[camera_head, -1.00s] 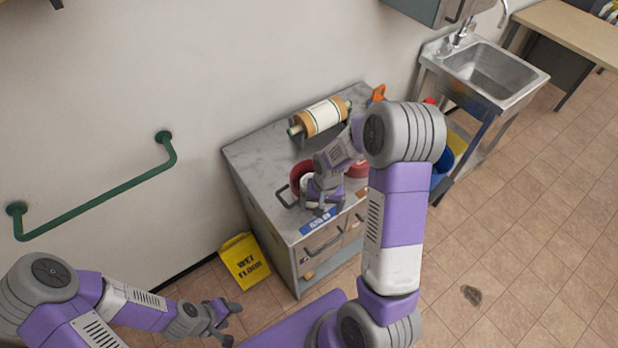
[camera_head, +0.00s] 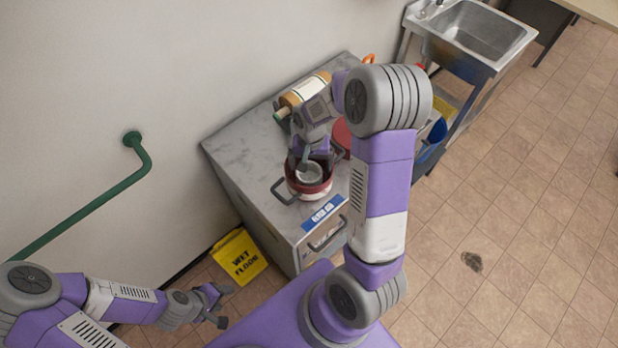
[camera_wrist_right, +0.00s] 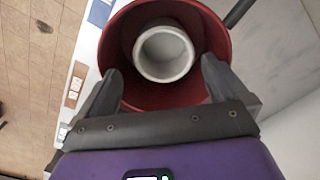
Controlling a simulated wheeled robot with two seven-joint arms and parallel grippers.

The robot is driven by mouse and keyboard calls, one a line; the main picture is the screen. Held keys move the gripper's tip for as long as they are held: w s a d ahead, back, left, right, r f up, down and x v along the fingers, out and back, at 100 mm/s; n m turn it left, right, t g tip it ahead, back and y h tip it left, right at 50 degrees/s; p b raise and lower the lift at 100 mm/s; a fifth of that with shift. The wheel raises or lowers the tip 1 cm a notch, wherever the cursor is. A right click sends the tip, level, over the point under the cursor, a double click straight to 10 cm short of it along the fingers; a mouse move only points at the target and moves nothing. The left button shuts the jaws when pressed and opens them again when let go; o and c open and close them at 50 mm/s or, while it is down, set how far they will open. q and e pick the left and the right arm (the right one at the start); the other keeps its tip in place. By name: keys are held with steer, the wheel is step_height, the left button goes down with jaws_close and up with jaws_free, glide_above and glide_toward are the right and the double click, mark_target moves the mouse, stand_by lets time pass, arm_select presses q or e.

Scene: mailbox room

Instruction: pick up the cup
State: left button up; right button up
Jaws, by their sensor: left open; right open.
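The cup (camera_head: 308,173) is pale grey-white and round. It stands inside a red pot (camera_head: 294,189) with dark handles on the grey cabinet top. In the right wrist view the cup (camera_wrist_right: 163,53) shows its open mouth, with the red pot's wall (camera_wrist_right: 213,32) around it. My left gripper (camera_head: 219,306) is open and empty, low at the left, away from the cabinet.
A rolling pin-like roll (camera_head: 303,91) lies at the back of the cabinet top (camera_head: 240,150). A red round lid or pot (camera_head: 341,132) is partly hidden by my right arm. A sink (camera_head: 478,30) is at the upper right.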

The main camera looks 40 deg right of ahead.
steer(key=f, duration=0.7)
steer(key=shift+w+a+f+b, duration=0.15)
steer(key=shift+w+f+b, duration=0.1)
steer(key=shift+f+b, duration=0.05)
steer(key=c, duration=0.8)
steer(key=shift+r, duration=0.1)
step_height(320, 180, up, 10)
steer(key=p, duration=0.1)
step_height(320, 180, up, 5)
steer(key=p, duration=0.5)
glide_above(309, 180)
steer(key=shift+f, duration=0.2)
